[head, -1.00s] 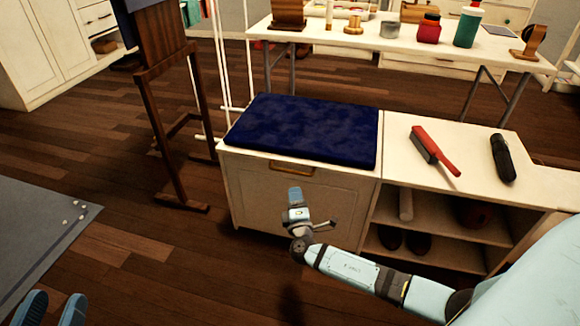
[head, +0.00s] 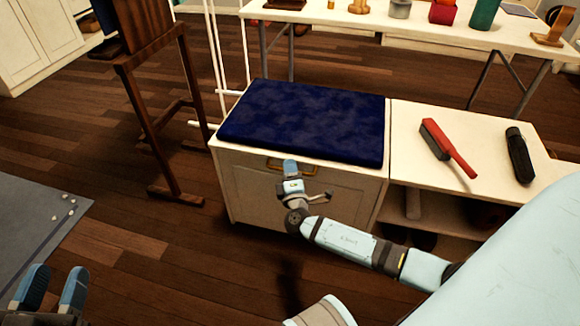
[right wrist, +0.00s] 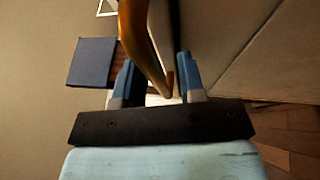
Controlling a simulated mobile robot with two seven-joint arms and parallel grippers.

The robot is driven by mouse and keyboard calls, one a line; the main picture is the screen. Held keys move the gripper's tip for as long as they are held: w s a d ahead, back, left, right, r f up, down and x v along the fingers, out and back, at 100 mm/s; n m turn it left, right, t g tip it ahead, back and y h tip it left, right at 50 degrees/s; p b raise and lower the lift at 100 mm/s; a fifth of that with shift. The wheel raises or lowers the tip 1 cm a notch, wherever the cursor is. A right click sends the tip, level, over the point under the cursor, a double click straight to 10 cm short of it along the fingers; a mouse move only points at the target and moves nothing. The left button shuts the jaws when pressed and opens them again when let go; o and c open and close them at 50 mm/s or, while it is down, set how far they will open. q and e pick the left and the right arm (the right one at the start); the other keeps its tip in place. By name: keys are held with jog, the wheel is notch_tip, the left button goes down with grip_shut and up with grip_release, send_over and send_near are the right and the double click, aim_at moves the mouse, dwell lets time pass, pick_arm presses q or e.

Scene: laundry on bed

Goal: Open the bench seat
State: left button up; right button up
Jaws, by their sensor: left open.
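The bench seat (head: 302,122) is a dark blue cushion on top of a cream cabinet (head: 340,200), lying flat and closed. A brass handle (head: 282,164) is on the cabinet's upper front; it also shows large in the right wrist view (right wrist: 136,35). My right gripper (head: 290,166) is at the handle. In the right wrist view, its blue fingers (right wrist: 157,80) stand apart with the handle between them, and space shows beside the handle. My left gripper (head: 52,288) is open and empty at the bottom left, far from the bench.
A red brush (head: 447,147) and a black object (head: 519,155) lie on the cream shelf unit (head: 405,130) right of the cushion. A wooden stand (head: 155,100) is to the left. A white table (head: 370,22) stands behind. Floor (head: 140,235) in front is clear.

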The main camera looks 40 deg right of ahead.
jog(key=shift+c, duration=0.3)
grip_shut()
jog(key=shift+r, duration=0.15)
